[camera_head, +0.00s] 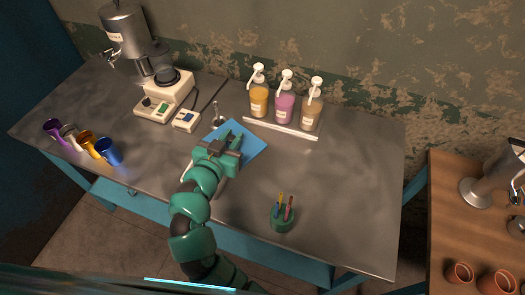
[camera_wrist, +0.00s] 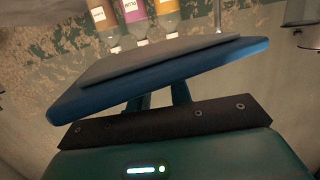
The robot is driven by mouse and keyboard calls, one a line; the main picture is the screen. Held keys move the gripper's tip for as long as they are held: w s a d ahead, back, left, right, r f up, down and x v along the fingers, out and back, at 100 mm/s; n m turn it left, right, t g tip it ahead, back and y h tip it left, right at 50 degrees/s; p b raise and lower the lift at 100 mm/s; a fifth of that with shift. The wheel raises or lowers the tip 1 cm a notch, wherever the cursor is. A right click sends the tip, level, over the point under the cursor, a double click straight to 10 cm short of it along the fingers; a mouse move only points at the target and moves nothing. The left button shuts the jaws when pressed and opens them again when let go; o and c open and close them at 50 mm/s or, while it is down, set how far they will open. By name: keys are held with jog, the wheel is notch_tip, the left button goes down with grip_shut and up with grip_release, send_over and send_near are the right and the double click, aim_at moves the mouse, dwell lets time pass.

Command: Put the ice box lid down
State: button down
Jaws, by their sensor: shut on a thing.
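The ice box lid is a flat blue square (camera_head: 254,146) near the middle of the metal table in the head view. In the wrist view the lid (camera_wrist: 210,62) shows a blue rim and a grey panel, and it looks tilted. My gripper (camera_head: 231,137) is shut on the lid; its fingers (camera_wrist: 160,98) meet the lid's near edge in the wrist view. I cannot tell whether the lid touches the table. No ice box can be clearly made out; a pale edge (camera_head: 186,170) shows beside my arm, partly hidden by it.
Pump bottles (camera_head: 285,108) stand behind a white strip (camera_head: 280,128). A small metal cup (camera_head: 218,122) is close behind the lid. A machine (camera_head: 165,95) and coloured cups (camera_head: 108,152) are left; a pen holder (camera_head: 283,217) is in front. The table's right side is clear.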

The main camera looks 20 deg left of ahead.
aim_at(246, 142)
jog(key=w+d, duration=0.1)
jog(key=w+d+f+p, duration=0.1)
jog(key=d, duration=0.1)
jog(key=shift+d+f+p, duration=0.15)
jog(key=shift+p, duration=0.15)
jog(key=d+f+p, duration=0.1)
jog(key=f, duration=0.2)
jog(key=w+d+f+p, duration=0.1)
jog(key=f+p, duration=0.1)
jog(key=f, duration=0.1)
jog(key=w+d+f+p, duration=0.1)
jog(key=f, duration=0.2)
jog(key=shift+w+d, duration=0.15)
jog(key=shift+d, duration=0.1)
jog(key=shift+f+b, duration=0.5)
jog(key=shift+b, duration=0.35)
jog(key=c, duration=1.3)
grip_release()
jog(key=shift+r+p, duration=0.2)
jog(key=shift+p, duration=0.15)
